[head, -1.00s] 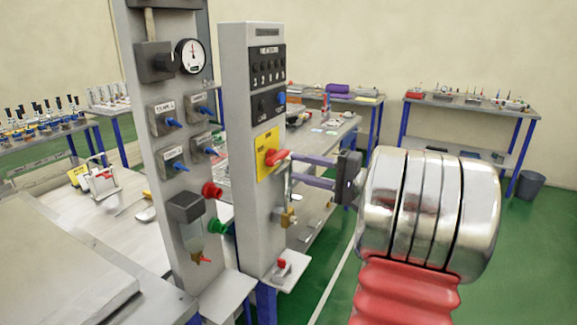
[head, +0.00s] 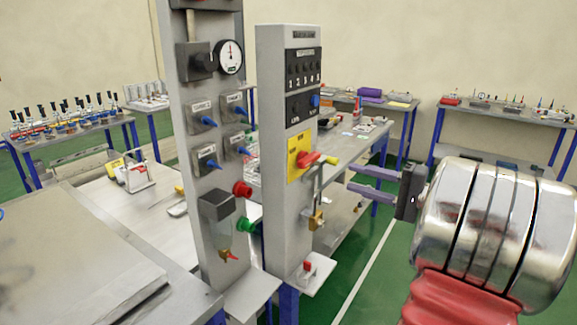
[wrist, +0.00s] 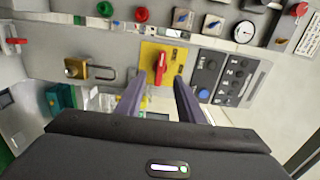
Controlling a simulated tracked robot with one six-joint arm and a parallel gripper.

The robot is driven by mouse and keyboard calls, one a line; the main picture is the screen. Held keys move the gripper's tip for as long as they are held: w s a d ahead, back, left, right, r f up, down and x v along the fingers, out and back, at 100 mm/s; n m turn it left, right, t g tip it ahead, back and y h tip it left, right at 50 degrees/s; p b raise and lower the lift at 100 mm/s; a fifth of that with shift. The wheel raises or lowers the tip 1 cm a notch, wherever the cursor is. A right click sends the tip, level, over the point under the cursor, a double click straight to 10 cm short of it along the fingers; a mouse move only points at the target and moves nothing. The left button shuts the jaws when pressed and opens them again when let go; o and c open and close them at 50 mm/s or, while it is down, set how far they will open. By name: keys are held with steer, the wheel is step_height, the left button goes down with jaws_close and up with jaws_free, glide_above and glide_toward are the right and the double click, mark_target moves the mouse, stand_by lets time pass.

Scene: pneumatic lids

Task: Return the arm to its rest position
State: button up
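My gripper (head: 350,178) stands at the right of the grey control column (head: 268,140) in the head view, its two purple fingers pointing left toward the column. In the wrist view my gripper (wrist: 155,98) shows its fingers apart with nothing between them. The yellow plate (head: 292,143) with a red rotary handle (head: 308,158) is on the column. The handle also shows in the wrist view (wrist: 160,68), ahead of the fingertips. In the head view the fingertips are clear of the handle. A brass padlock (head: 317,220) hangs below the plate.
A panel with a gauge (head: 230,57) and blue-handled valves stands left of the column. A small shelf (head: 310,276) with a red-topped item juts from the column's foot. Workbenches with tools stand behind. Green floor (head: 385,275) is open at the right.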

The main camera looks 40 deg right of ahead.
steer(key=s+a+f+m+g+h, duration=0.1)
steer(key=a+f+g, duration=0.1)
steer(key=f, duration=0.3)
steer(key=s+a+f+m+g, duration=0.1)
steer(key=f+g, duration=0.2)
steer(key=f, duration=0.3)
steer(key=s+a+f+n+g+h, duration=0.1)
steer(key=a+f+g, duration=0.2)
steer(key=a, duration=0.3)
steer(key=s+a+f+n+g, duration=0.2)
steer(key=a+f+g, duration=0.1)
steer(key=a, duration=0.4)
steer(key=s+a+r+n+h, duration=0.2)
steer(key=a+n, duration=0.4)
steer(key=a, duration=0.6)
steer(key=s+a+r+n+h, duration=0.2)
steer(key=a+n, duration=0.5)
steer(key=a, duration=0.4)
steer(key=shift+s+a+r, duration=0.15)
steer(key=shift+s+a, duration=0.2)
steer(key=shift+s, duration=0.1)
steer(key=shift+d, duration=0.1)
